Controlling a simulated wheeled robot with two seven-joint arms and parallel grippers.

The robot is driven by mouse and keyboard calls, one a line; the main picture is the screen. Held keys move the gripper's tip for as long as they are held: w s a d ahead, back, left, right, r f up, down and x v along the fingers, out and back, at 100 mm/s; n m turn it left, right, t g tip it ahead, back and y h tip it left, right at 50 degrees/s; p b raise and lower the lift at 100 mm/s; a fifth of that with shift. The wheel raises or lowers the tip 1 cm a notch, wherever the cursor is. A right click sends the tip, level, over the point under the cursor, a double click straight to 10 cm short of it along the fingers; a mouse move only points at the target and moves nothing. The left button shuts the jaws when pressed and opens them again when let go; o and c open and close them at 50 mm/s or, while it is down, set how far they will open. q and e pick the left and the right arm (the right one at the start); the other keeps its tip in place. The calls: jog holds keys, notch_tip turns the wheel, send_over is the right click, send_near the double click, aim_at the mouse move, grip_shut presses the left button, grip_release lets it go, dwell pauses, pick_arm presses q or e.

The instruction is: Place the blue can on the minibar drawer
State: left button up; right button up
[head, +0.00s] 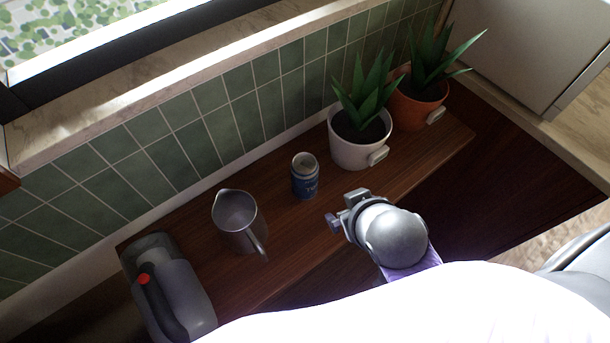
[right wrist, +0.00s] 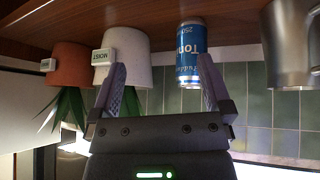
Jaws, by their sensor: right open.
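The blue can (head: 305,182) stands upright on the wooden counter (head: 290,262), between a metal pitcher and a white plant pot. In the right wrist view, which is upside down, the blue can (right wrist: 190,55) shows near the right finger, beyond the fingertips. My right gripper (head: 338,222) is to the right of and nearer than the can in the head view. Its two fingers (right wrist: 162,82) are apart and nothing is between them. My left gripper is not in view. I cannot tell for sure which surface is the minibar drawer.
The metal pitcher (head: 238,222) stands left of the can, and a grey kettle-like appliance (head: 180,298) further left. A white pot (head: 358,150) and an orange pot (head: 418,108) with spiky plants stand to the right. A green tiled wall (head: 215,105) runs behind.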

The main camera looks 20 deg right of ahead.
jog(key=w+a+r+n+t+y, duration=0.2)
jog(key=w+a+r+t, duration=0.2)
jog(key=w+r+t, duration=0.4)
jog(key=w+a+r+n+t+y, duration=0.1)
jog(key=w+a+r+t+y, duration=0.2)
jog(key=w+r+t, duration=0.45)
jog(key=s+a+r+n+g+y, duration=0.3)
jog(key=a+n+g+y, duration=0.3)
jog(key=n+y, duration=0.2)
jog(key=s+a+r+n+g+y, duration=0.3)
jog(key=a+r+n+g+y, duration=0.1)
jog(key=a+n+g+y, duration=0.35)
jog(key=n+g+h, duration=0.5)
jog(key=g+h, duration=0.4)
jog(key=h, duration=1.1)
send_over(304, 174)
jog(key=w, duration=0.3)
jog(key=f, duration=1.8)
jog(key=shift+s+d, duration=0.15)
jog(key=shift+d, duration=0.2)
jog(key=f, duration=0.3)
jog(key=f+b, duration=0.1)
jog(key=f, duration=0.2)
jog(key=f+b, duration=0.1)
jog(key=f, duration=0.2)
jog(key=shift+s+a, duration=0.1)
jog(key=shift+s, duration=0.2)
jog(key=shift+c, duration=0.3)
